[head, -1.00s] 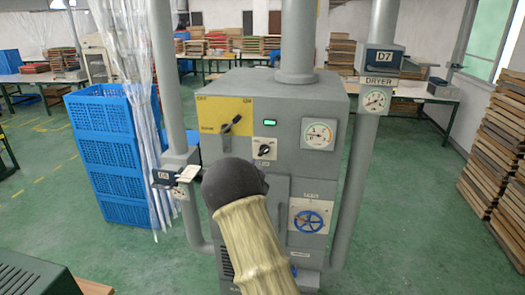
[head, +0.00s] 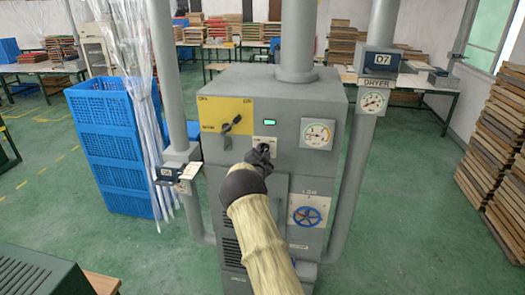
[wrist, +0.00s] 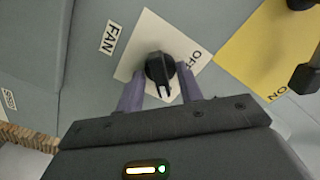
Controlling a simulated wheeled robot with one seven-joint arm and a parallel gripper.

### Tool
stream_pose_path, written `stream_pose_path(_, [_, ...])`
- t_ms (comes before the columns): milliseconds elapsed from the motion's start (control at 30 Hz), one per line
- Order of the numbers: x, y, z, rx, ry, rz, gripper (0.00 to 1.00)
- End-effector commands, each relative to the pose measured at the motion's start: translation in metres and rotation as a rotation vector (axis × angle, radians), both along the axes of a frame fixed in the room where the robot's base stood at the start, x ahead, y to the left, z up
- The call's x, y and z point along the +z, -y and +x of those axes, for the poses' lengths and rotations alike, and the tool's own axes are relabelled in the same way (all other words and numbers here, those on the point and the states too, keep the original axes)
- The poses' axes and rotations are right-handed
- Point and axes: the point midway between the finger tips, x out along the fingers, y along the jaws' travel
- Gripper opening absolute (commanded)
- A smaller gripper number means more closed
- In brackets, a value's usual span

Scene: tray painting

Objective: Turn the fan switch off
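The fan switch (wrist: 158,68) is a black rotary knob on a white plate (wrist: 180,38), beside a FAN label (wrist: 109,37). OFF is printed on the plate's right side in the wrist view. The knob's white-marked end points down between my fingers, not at OFF. My gripper (wrist: 160,92) is open, with its two purple fingers on either side of the knob and small gaps visible. In the head view my gripper (head: 262,152) is at the grey machine's front and hides most of the knob; part of the white plate (head: 264,141) shows above it.
The yellow panel (head: 240,104) with a black lever is up and left of the switch. A green indicator (head: 270,122), a gauge (head: 318,134) and a blue handwheel (head: 307,216) are close by. Grey pipes (head: 362,150) flank the machine; blue crates (head: 107,140) stand left.

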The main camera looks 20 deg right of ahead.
Motion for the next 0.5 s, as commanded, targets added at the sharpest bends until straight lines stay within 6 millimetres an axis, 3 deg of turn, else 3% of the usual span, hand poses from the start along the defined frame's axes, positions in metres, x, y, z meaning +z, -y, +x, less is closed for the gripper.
stream_pose_path(267, [0.0000, 0.0007, 0.0012, 0.000, 0.000, 0.000, 0.36])
stream_pose_path(467, [0.0000, 0.0006, 0.0011, 0.000, 0.000, 0.000, 0.01])
stream_pose_path(500, [0.0000, 0.0006, 0.0011, 0.000, 0.000, 0.000, 0.00])
